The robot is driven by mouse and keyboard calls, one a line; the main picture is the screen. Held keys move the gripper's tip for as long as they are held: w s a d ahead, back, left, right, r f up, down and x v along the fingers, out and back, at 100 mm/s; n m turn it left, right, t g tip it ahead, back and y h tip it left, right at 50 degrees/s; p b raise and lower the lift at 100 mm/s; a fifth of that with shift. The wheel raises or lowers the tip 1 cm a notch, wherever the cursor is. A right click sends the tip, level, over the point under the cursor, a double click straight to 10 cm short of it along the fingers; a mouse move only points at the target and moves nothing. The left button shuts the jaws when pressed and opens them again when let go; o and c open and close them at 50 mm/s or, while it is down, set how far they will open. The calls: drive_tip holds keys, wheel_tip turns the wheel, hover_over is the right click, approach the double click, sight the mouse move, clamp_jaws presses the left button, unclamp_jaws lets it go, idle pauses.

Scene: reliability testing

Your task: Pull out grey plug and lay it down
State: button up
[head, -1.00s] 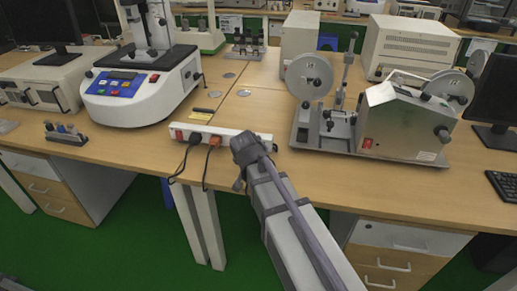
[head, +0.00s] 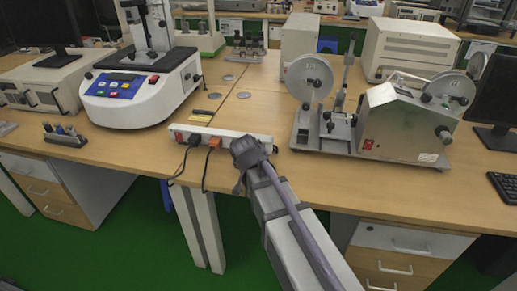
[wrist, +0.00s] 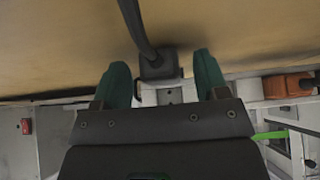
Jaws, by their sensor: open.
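The grey plug (wrist: 160,66) is in the wrist view, dark grey, with a thick cable rising from it to the top of the picture. It stands at the white power strip (head: 228,133); how deep it sits cannot be told. My gripper (wrist: 161,72) is open, with one green finger on each side of the plug and a visible gap on both sides. In the head view my gripper (head: 246,152) is over the right part of the strip and hides the grey plug.
An orange plug (head: 213,143) sits in the strip, also at the right of the wrist view (wrist: 288,86). A black plug (head: 193,140) is beside it. A reel test machine (head: 395,125) stands to the right, a white tester (head: 130,98) to the left. The table's front edge is near.

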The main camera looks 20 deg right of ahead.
drive_tip(key=p+v, duration=0.9)
drive_tip(key=v, duration=0.1)
drive_tip(key=shift+s+r, duration=0.2)
drive_tip(key=shift+r, duration=0.1)
drive_tip(key=s+d+r+n+g+y+p, duration=0.1)
drive_tip(key=s+r+n+g+p, duration=0.1)
drive_tip(key=s, duration=0.4)
drive_tip(key=s+d+r+n+g+y+p, duration=0.2)
drive_tip(key=s+r+n+g+p, duration=0.1)
drive_tip(key=s+p, duration=0.3)
drive_tip(key=shift+d+r+g, duration=0.35)
drive_tip(key=shift+r+g, duration=0.05)
